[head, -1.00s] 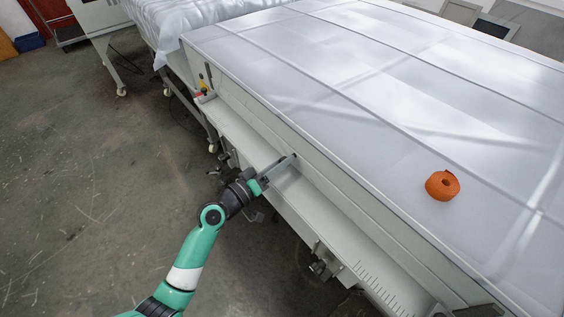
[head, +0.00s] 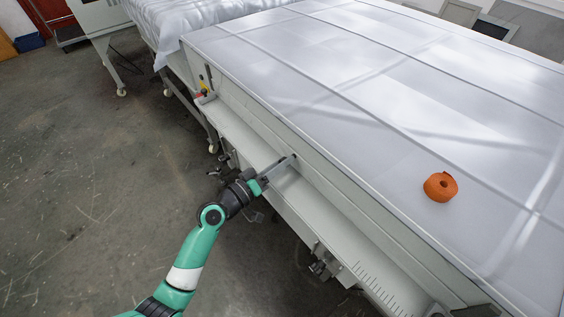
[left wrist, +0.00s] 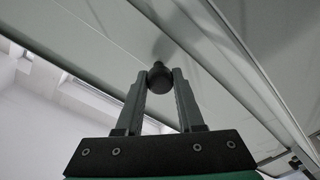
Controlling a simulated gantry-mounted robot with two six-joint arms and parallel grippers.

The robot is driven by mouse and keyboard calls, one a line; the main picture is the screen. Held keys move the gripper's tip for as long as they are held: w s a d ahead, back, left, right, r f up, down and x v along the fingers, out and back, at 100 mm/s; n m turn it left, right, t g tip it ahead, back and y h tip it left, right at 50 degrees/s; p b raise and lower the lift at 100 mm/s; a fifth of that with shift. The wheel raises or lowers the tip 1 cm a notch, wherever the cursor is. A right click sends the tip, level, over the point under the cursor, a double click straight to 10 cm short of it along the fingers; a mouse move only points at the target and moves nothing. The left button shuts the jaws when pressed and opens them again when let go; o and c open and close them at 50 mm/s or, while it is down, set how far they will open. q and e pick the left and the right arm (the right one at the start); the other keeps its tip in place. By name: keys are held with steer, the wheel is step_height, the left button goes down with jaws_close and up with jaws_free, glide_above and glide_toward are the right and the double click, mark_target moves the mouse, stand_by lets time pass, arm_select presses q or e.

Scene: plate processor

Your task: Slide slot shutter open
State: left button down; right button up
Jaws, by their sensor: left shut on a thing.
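The plate processor (head: 350,195) is a long pale machine with a light shelf along its front. My left gripper (head: 287,163) reaches in over the shelf to the machine's front face. In the left wrist view my left gripper (left wrist: 160,82) is shut on a dark round knob (left wrist: 159,77). The knob stands out from a pale panel (left wrist: 110,45) on a short stem. In the head view the knob is largely hidden by the fingers. The outline of the slot shutter cannot be made out clearly. My right gripper is not in view.
An orange tape roll (head: 440,187) lies on the machine's top. The shelf (head: 235,130) is clear on both sides of my left gripper. Bare concrete floor (head: 90,190) lies to the left.

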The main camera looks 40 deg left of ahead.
arm_select(q)
step_height(320, 180, up, 4)
steer(key=shift+r+p, duration=0.2)
steer(key=shift+p, duration=1)
steer(key=shift+f, duration=0.15)
steer(key=c, duration=0.5)
jaws_free()
steer(key=shift+c, duration=0.2)
steer(key=shift+f, duration=0.1)
steer(key=s, duration=1.1)
steer(key=shift+s+a, duration=0.15)
steer(key=shift+s, duration=0.2)
